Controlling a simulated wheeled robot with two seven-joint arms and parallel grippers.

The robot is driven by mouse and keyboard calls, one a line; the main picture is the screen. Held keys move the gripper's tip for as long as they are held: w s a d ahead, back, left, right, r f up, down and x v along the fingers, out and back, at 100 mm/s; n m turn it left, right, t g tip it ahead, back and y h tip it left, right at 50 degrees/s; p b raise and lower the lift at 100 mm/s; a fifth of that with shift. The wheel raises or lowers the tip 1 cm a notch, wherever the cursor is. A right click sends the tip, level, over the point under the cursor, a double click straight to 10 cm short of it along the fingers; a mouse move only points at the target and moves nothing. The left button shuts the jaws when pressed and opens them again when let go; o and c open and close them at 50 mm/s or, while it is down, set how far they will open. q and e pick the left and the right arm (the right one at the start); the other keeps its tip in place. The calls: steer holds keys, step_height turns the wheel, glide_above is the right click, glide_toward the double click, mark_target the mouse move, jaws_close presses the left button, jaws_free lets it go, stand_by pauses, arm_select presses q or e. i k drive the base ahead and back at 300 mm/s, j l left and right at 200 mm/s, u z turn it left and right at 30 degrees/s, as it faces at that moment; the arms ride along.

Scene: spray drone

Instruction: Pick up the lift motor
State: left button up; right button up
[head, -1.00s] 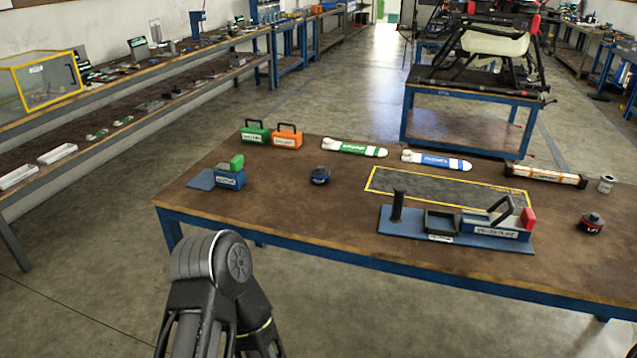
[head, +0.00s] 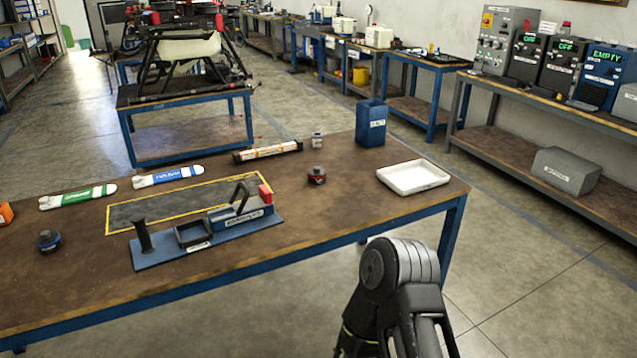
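Two small round motor-like parts stand on the brown work table (head: 350,210). One is dark with a red band (head: 317,175) and stands right of the blue fixture. The other is dark with a blue band (head: 49,241) and stands near the left side of the picture. Their labels are too small to read, so I cannot tell which is the lift motor. Only a bent part of my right arm shows at the bottom right, short of the table's front edge. Neither gripper is in view.
A blue fixture (head: 160,258) with a post, tray and red-ended clamp lies near the front edge. Behind are a yellow-bordered mat (head: 125,215), green and blue-white tubes, an orange-black tube (head: 268,152) and a small grey can (head: 317,140). A white tray (head: 412,177) and blue bin (head: 371,123) stand right.

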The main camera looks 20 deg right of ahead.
mark_target(317, 175)
steer(key=z, duration=1.2)
steer(key=i+l, duration=0.5)
steer(key=i, duration=0.2)
